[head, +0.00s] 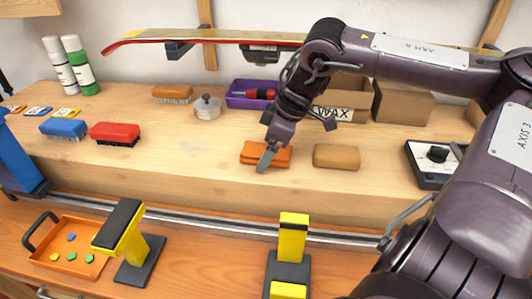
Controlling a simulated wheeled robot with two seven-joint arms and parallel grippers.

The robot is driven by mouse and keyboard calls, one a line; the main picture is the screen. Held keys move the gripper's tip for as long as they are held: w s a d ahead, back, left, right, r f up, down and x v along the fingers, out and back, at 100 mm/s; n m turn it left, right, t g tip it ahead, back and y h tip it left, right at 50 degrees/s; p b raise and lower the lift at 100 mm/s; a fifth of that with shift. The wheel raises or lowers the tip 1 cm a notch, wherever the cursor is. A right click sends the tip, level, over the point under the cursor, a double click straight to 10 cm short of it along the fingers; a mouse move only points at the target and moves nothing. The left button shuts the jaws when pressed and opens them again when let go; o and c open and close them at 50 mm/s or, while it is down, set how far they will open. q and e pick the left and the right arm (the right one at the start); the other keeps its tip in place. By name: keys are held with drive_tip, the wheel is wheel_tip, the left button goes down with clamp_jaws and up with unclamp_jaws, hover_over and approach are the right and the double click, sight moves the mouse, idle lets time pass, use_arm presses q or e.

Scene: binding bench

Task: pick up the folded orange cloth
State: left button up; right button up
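The folded orange cloth (250,149) lies on the wooden bench top near its front edge, in the middle of the head view. My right gripper (266,157) comes down over it from the upper right. A grey finger overlaps the cloth's front side and hides part of it. Only one finger shows clearly, so I cannot tell whether the gripper is open or shut, or whether it touches the cloth. My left gripper is not in view.
A tan block (337,157) lies just right of the cloth. Behind are a purple tray (238,101), a round grey-knobbed container (207,108) and a cardboard box (345,98). A red brush (115,133) lies left. A ski (200,36) spans above; yellow-black stands (293,238) stand in front.

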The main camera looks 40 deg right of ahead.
drive_tip(key=shift+c, duration=0.5)
drive_tip(key=c, duration=1)
drive_tip(key=shift+o, duration=0.2)
drive_tip(key=shift+r, duration=0.1)
